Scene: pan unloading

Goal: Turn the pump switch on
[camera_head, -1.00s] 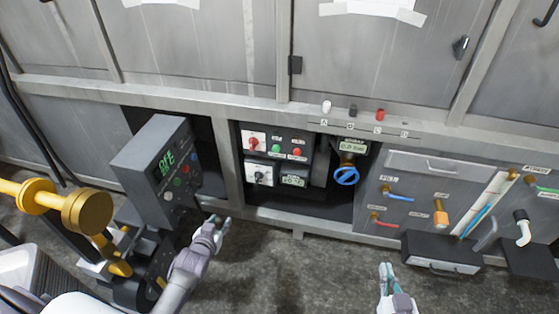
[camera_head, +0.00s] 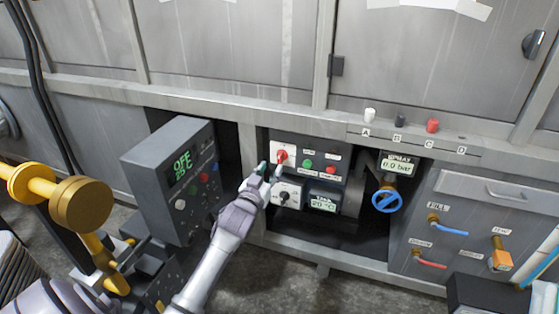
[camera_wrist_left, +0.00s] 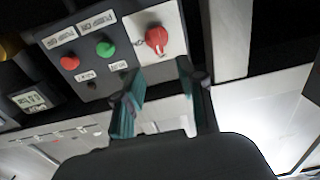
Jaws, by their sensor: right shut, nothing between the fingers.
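The control panel (camera_head: 329,172) is set in the opening of the steel cabinet. It carries a red rotary switch (camera_head: 281,156) on a white plate, a green button (camera_head: 308,163), a red button (camera_head: 330,167) and a black knob (camera_head: 284,196). My left gripper (camera_head: 267,172) is in front of the panel's left side, just below and left of the red switch. In the left wrist view the two fingers (camera_wrist_left: 160,80) are apart with nothing between them, and the red switch (camera_wrist_left: 156,39) lies beyond the tips. My right gripper is out of view.
A grey box with a green display (camera_head: 182,168) stands left of my left arm. A blue valve wheel (camera_head: 387,200) is right of the panel. Yellow pipework (camera_head: 80,204) is at the left. The cabinet's steel frame (camera_head: 250,190) borders the opening.

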